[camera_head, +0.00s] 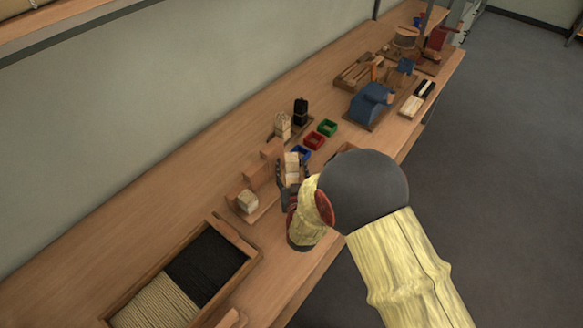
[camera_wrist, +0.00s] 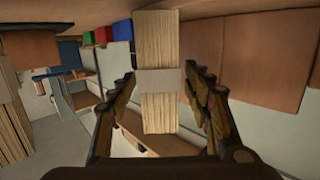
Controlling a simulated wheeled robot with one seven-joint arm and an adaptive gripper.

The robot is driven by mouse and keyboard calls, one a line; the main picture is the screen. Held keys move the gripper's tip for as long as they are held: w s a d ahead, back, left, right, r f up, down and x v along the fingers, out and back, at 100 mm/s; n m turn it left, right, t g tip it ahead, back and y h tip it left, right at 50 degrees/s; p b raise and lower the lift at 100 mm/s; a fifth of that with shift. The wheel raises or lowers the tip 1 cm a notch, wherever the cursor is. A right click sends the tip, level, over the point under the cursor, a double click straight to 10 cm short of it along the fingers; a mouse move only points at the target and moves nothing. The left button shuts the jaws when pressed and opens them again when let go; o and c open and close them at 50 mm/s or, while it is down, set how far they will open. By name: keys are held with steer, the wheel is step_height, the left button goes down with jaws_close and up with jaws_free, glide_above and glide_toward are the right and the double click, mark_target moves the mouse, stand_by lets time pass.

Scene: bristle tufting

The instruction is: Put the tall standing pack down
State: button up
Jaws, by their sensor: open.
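A tall pale bristle pack with a light band around its middle (camera_wrist: 158,82) stands between the fingers of my gripper (camera_wrist: 160,92) in the wrist view. My gripper is open, with a visible gap on each side of the pack. In the head view the pack (camera_head: 292,166) shows upright at my gripper (camera_head: 290,184), near the wooden stepped stand. My fingers and arm partly hide its lower part there, and I cannot tell exactly what its foot rests on.
Small blue (camera_head: 301,153), red (camera_head: 313,141) and green (camera_head: 327,128) bins lie just behind. A pale pack (camera_head: 282,126) and a dark pack (camera_head: 300,112) stand farther back. A pale block (camera_head: 248,201) sits left. A bristle tray (camera_head: 254,259) fills the near bench.

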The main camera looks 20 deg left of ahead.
steer(key=shift+r, duration=0.15)
steer(key=shift+s, duration=0.25)
steer(key=p+v, duration=0.2)
steer(key=v, duration=0.9)
steer(key=shift+s+d+p, duration=0.2)
steer(key=shift+p, duration=0.2)
